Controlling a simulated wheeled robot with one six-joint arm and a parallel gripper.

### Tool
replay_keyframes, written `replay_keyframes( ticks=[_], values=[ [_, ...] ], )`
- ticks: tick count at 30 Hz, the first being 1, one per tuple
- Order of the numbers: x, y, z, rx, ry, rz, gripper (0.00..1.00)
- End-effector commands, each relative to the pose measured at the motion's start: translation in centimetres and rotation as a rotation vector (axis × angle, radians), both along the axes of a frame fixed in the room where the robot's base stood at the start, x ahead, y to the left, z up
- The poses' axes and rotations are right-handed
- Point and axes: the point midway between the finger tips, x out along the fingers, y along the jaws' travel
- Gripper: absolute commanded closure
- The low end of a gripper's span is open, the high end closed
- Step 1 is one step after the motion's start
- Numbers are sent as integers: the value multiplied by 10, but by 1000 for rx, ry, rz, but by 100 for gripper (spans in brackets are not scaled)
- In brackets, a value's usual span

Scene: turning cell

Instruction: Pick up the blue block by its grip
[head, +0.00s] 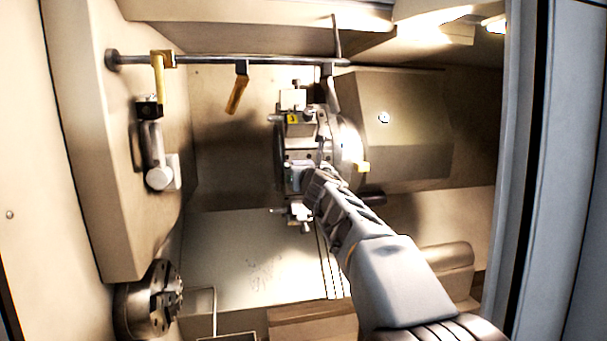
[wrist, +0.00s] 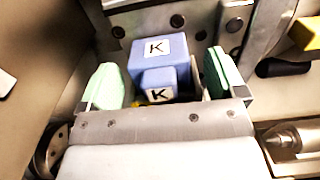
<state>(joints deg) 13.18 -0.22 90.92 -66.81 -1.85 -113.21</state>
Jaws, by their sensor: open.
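The blue block (wrist: 158,50) shows in the wrist view with a white K label on its body. A smaller blue grip (wrist: 158,82), also labelled K, juts from it toward my camera. My gripper (wrist: 163,84) is open, with one green-padded finger to the left of the grip and the other to the right. Visible gaps separate the pads from the grip. In the head view my arm reaches to the turret (head: 298,142), where the block is too small and covered to make out clearly.
A chuck (head: 148,300) is at the lower left, and a rail (head: 225,60) with hanging yellow-handled parts crosses above. Tool holders (head: 300,212) stick out from the turret. In the wrist view a pointed metal tool (wrist: 292,140) lies close at the right.

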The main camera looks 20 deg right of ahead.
Motion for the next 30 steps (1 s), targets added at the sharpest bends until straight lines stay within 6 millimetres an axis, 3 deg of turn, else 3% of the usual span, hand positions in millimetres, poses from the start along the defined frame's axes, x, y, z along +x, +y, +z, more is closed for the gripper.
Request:
replay_keyframes(
  ticks=[2,18,30],
  values=[
    [0,0,0,0,0,0,16],
    [0,0,0,0,0,0,68],
    [-1,1,6,0,-2,1,70]
  ],
)
